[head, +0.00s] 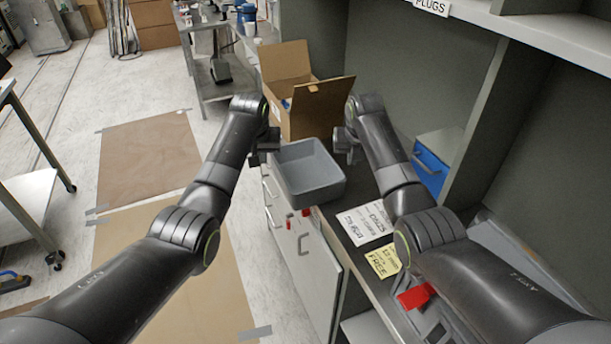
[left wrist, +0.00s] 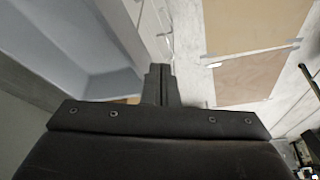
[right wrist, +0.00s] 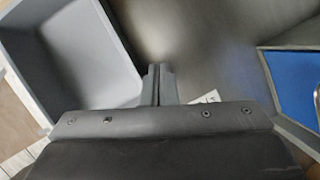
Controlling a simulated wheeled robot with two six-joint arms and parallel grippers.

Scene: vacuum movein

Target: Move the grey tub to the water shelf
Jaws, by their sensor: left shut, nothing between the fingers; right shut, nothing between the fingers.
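The grey tub (head: 312,183) is an open, empty box on the dark counter, at its left edge in the head view. My left gripper (head: 259,152) is shut and empty beside the tub's left side. My right gripper (head: 346,150) is shut and empty beside its right side. In the left wrist view the tub (left wrist: 80,55) lies left of the shut fingers (left wrist: 158,85). In the right wrist view the tub (right wrist: 85,60) also lies left of the shut fingers (right wrist: 159,85). Whether either gripper touches the tub is hard to tell. No shelf labelled water is readable.
An open cardboard box (head: 308,115) stands just behind the tub. A blue bin (head: 430,169) sits to the right behind my right arm. Paper notes (head: 366,224) lie on the counter in front. A shelf labelled PLUGS (head: 433,6) is above. Floor is open to the left.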

